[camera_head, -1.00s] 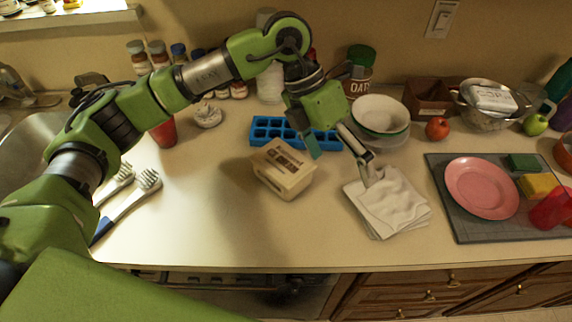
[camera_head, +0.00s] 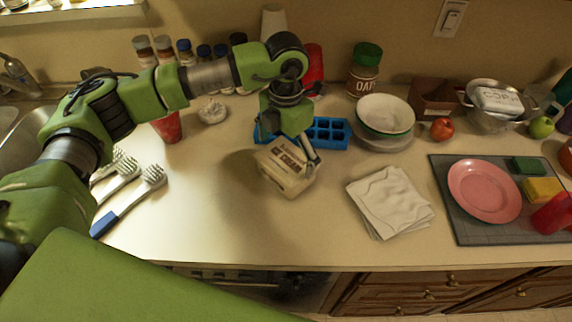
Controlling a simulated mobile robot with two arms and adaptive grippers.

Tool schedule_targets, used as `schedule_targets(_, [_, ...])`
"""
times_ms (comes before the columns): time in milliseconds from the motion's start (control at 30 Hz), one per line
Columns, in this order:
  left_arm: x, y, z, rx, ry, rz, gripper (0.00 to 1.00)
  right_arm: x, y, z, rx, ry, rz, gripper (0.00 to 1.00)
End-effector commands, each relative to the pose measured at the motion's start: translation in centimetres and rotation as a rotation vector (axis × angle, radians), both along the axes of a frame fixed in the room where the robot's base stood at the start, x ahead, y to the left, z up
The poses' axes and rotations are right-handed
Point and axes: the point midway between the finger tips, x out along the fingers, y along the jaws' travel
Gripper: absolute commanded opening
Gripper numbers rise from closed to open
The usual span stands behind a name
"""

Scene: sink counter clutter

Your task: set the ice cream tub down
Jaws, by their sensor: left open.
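The ice cream tub (camera_head: 284,179) is a cream-coloured box with dark lettering on its lid. It appears to rest on the counter, turned at an angle, in front of the blue ice cube tray (camera_head: 333,134). My left gripper (camera_head: 289,147) is open at the back of the tub's top. One pale finger shows along the tub's right rear side. The other finger is mostly hidden, and I cannot tell whether either touches the tub. My right gripper is not in view.
A folded white cloth (camera_head: 391,203) lies right of the tub. Bowls (camera_head: 386,115) stand behind it. A grey mat (camera_head: 455,212) with a pink plate (camera_head: 484,191) lies farther right. Brushes (camera_head: 124,203) lie at left. Counter in front of the tub is clear.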

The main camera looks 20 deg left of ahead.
Motion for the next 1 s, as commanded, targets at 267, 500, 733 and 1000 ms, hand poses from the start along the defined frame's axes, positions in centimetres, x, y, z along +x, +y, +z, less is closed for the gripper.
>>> schedule_targets(267, [-0.4, -0.1, -3.6, 0.0, 0.006, 0.001, 1.0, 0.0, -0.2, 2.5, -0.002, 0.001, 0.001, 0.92])
schedule_targets(500, [-0.3, -0.1, -4.7, 0.0, 0.002, 0.0, 1.0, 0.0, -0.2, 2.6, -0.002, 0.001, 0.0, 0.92])
schedule_targets(733, [-0.3, -0.1, -4.7, 0.0, 0.002, 0.0, 0.66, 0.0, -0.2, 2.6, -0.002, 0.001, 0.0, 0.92])
schedule_targets(1000, [-0.2, -0.1, -4.6, -0.001, 0.0, 0.0, 0.55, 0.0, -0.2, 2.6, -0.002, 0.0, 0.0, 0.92])
